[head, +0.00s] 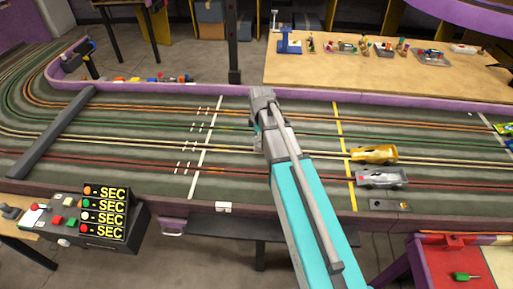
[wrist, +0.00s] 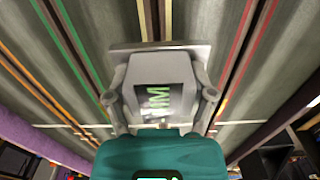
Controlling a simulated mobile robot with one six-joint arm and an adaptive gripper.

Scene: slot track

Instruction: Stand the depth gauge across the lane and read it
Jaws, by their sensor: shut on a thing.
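The depth gauge (wrist: 158,66) is a grey block with a wide flat bar at its far end and a dark display showing green "MM" lettering; no clear number shows. My gripper (wrist: 160,98) is shut on it, with a finger at each side. In the head view my gripper (head: 264,108) is over the track (head: 225,135), between the white line and the yellow line, and mostly hides the gauge. In the wrist view the gauge's bar lies over the white-striped lane, between the green and red lanes. I cannot tell whether it touches the track.
A gold car (head: 374,154) and a silver car (head: 382,178) stand right of the yellow line. A dark grey beam (head: 55,132) crosses the lanes at left. A lap timer box (head: 103,215) stands at front left. A wooden table (head: 400,75) with small items is behind.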

